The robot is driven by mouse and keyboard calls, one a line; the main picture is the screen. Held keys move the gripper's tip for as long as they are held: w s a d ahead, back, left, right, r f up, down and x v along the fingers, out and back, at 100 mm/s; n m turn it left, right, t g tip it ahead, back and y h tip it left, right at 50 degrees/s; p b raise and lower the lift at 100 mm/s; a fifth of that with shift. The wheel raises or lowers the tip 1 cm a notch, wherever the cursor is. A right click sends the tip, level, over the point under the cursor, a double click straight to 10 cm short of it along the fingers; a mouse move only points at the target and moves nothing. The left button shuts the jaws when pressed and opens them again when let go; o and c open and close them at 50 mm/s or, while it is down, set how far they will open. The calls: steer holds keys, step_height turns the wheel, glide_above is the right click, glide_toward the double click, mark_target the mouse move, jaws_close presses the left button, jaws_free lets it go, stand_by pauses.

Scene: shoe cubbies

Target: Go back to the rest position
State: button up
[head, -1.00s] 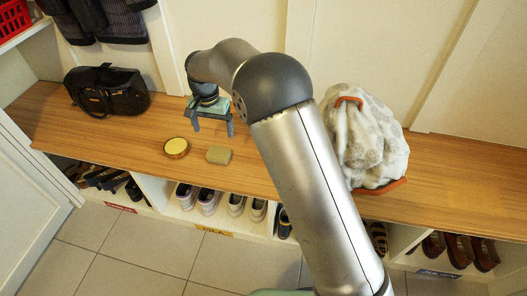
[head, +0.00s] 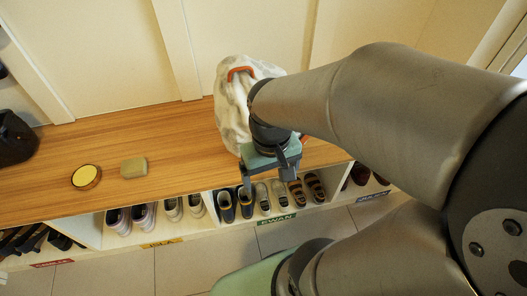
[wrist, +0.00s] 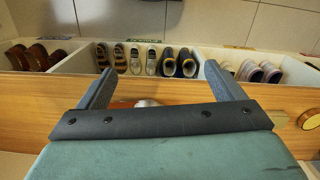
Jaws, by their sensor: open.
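My gripper (head: 268,178) is open and empty in the head view, pointing down in front of the bench edge, just before the grey-white bag. In the wrist view my gripper (wrist: 165,90) shows its two fingers spread wide with nothing held between them. Beyond the fingers lie the bench's front edge and the shoe cubbies below. My arm reaches in from the right of the head view and covers part of the bag and bench.
The wooden bench (head: 190,172) holds a grey-white bag (head: 232,108), a yellow round tin (head: 86,177), a tan block (head: 134,167) and a black bag (head: 14,138). Labelled cubbies with shoes (head: 236,203) run below. The tiled floor (head: 185,265) in front is clear.

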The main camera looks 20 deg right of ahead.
steer(key=shift+s+d+f, duration=0.1)
steer(key=shift+s+f, duration=0.05)
steer(key=shift+s, duration=0.2)
step_height(320, 180, up, 31)
steer(key=a+p, duration=0.1)
steer(key=p, duration=2.7)
steer(key=shift+a+n+t+p, duration=0.3)
steer(key=shift+a+t+p, duration=0.05)
steer(key=shift+a+t, duration=0.05)
steer(key=shift+w, duration=0.1)
